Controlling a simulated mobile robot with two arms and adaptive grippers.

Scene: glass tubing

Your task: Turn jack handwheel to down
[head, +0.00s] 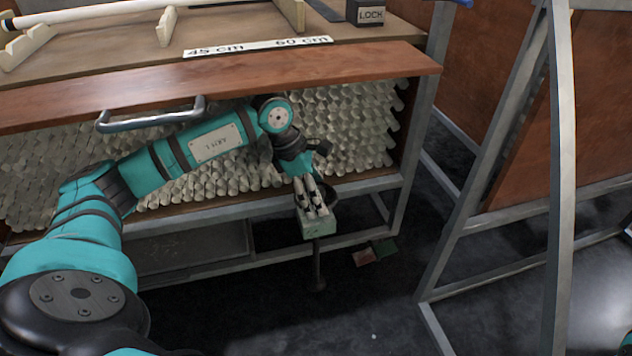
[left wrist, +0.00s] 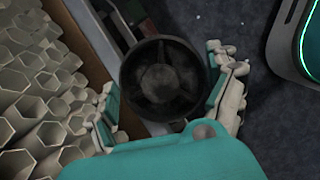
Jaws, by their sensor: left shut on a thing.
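The jack's dark round handwheel (left wrist: 160,78) fills the middle of the left wrist view, with spokes around a hub. In the head view only part of the handwheel (head: 329,191) shows behind the fingers. My left gripper (head: 314,204) points down at it under the front of the bench. In the left wrist view the fingers of my left gripper (left wrist: 162,95) are on both sides of the rim, shut on the wheel. My right gripper is not in view.
A rack of hexagonal tubes (head: 225,180) lies close behind my left arm. The bench's metal handle (head: 150,120) sticks out near it. A grey metal frame (head: 562,180) stands at the right. Red (head: 366,257) and green pieces lie on the dark floor.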

